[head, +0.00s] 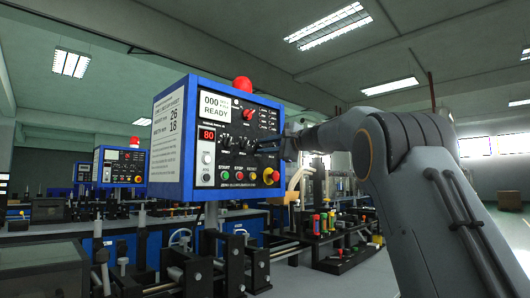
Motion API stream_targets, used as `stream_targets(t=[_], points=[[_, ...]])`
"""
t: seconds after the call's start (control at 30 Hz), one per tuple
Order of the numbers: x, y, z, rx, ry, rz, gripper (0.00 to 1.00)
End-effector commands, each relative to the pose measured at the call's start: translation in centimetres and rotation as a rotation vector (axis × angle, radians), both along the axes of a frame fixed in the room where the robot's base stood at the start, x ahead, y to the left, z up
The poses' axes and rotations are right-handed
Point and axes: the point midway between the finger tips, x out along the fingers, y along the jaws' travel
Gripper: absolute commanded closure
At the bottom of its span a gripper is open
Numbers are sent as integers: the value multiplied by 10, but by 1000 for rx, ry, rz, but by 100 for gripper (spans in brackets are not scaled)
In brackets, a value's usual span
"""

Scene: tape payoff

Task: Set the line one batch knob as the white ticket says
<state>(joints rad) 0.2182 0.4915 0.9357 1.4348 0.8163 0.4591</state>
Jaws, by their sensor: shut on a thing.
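The blue control box (187,91) stands at centre left with its dark panel facing me. A white ticket (164,145) on its left side shows large figures that look like 26 and 18; its smaller lines are too small to read. The panel has black dial knobs, one at the left (225,141) and one in the middle (248,143). My gripper (279,145) reaches in from the right and is shut at the panel's right side, on what seems to be a knob. The jaws hide that knob's pointer and setting.
A white display (214,106) reads 000 and READY; a red readout (207,135) shows 80. Coloured buttons (239,175) and a red-and-yellow stop button (271,176) line the panel's lower edge. Benches with machine parts and coloured spools (322,223) lie below.

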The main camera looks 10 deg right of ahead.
Motion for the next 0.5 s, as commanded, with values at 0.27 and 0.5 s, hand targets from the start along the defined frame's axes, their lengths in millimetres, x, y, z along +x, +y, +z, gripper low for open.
stream_targets(t=[0.27, 0.5], points=[[0, 1, -1, -14, -8, 2, 100], [0, 1, -1, -14, -8, 2, 76]])
